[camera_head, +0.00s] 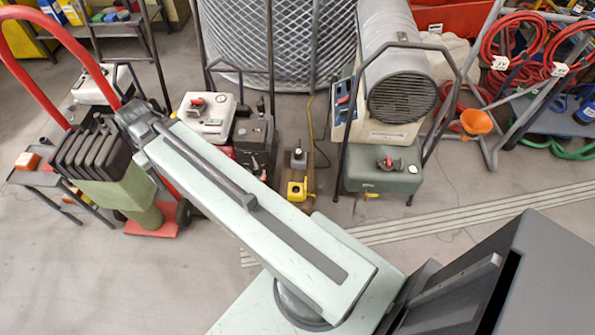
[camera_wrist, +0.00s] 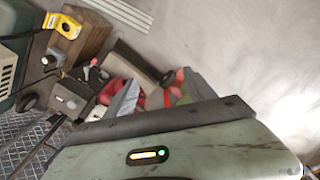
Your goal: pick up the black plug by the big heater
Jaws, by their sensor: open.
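The big heater (camera_head: 400,85), a grey cylinder with a dark grille, stands in a tube frame right of centre in the head view. Left of it, a small grey box (camera_head: 299,159) with a dark top piece stands on a wooden board; a thin dark cord runs nearby. In the wrist view a small black round piece (camera_wrist: 48,60) sits at the grey box (camera_wrist: 57,56). I cannot tell for sure whether this is the black plug. My gripper (camera_wrist: 159,97) is open, its tips partly hidden behind my wrist housing, above a red hand truck, away from the heater.
The red hand truck (camera_head: 168,222) is at the left. A yellow box (camera_head: 297,190) sits at the board's front end. A white-topped machine (camera_head: 205,112) and a dark machine (camera_head: 253,135) stand between truck and board.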

